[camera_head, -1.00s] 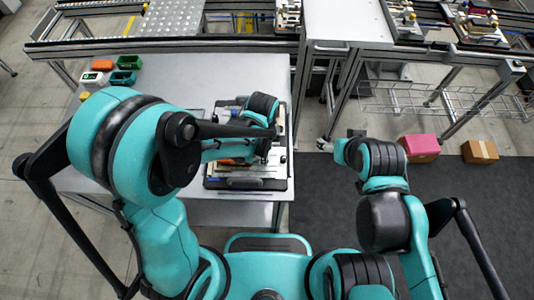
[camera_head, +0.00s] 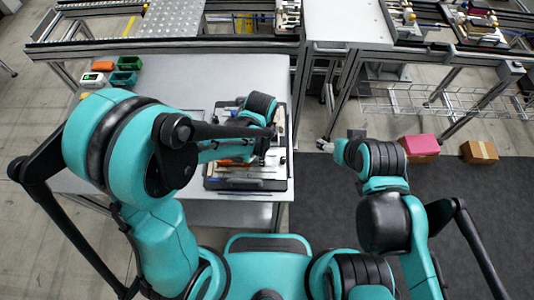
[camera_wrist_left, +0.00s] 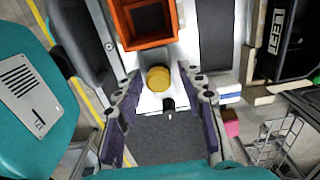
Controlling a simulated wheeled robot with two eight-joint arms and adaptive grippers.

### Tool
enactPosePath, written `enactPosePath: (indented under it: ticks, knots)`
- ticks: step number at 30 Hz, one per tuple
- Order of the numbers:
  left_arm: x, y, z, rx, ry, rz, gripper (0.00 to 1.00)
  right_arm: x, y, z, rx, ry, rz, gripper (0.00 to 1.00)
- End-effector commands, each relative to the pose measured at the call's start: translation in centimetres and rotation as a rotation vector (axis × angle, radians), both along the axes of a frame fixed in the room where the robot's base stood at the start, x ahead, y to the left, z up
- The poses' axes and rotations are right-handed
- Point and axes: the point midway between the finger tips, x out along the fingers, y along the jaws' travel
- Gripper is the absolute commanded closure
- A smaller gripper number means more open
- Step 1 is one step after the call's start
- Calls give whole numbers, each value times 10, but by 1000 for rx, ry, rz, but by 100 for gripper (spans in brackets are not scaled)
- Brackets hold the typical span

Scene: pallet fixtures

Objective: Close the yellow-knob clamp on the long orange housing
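In the left wrist view the yellow knob (camera_wrist_left: 158,78) of the clamp shows between the fingertips of my left gripper (camera_wrist_left: 160,86). The fingers are spread, with a gap on each side of the knob; touch cannot be seen. The orange housing (camera_wrist_left: 146,24), an open box shape, lies just beyond the knob, cut off by the top edge. In the head view the pallet (camera_head: 246,184) lies on the table under my left arm, which hides the gripper and most of the clamp.
The grey table (camera_head: 190,72) carries several small green and orange bins (camera_head: 124,78) at its far left. A pink box (camera_head: 419,147) and a cardboard box (camera_head: 479,151) lie on the floor at right.

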Motion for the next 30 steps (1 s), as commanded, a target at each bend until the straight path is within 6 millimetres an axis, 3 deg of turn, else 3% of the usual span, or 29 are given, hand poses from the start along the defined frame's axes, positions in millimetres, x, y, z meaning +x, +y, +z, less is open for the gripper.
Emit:
enactPosePath:
  ticks: [24,30]
  knots:
    - [0,0,72,0,0,0,60,0,0,54,0,0,0,30]
    - [0,0,75,0,0,0,60,0,0,56,0,0,0,30]
